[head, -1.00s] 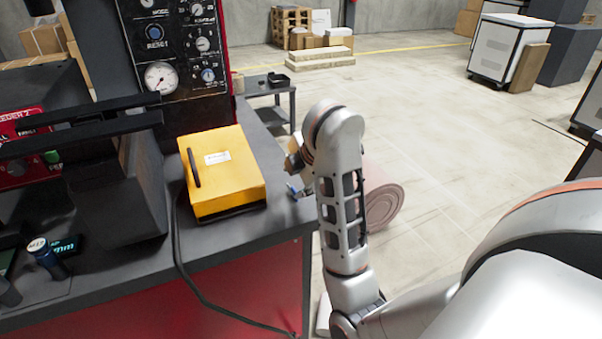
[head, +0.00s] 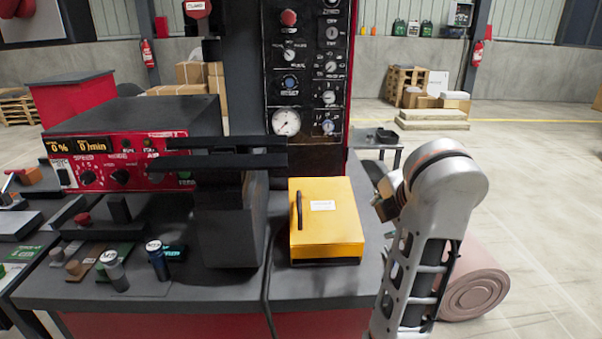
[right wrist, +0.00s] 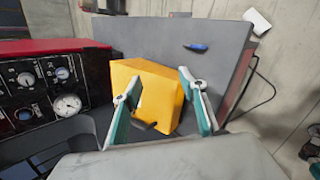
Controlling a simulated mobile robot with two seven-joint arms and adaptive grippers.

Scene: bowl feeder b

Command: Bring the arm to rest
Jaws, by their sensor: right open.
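My right arm (head: 432,225) is raised at the right of the head view, in front of the bench's right edge. Its gripper is hidden there behind the arm. In the right wrist view my right gripper (right wrist: 160,79) is open, its two teal-and-white fingers spread apart with nothing held between them. A yellow box (head: 326,235) with a dark handle lies on the bench beyond the fingers; it also shows in the right wrist view (right wrist: 160,90). My left gripper is in neither view.
A black cable (head: 267,290) runs past the box. A pink roll (head: 474,283) lies on the floor at right.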

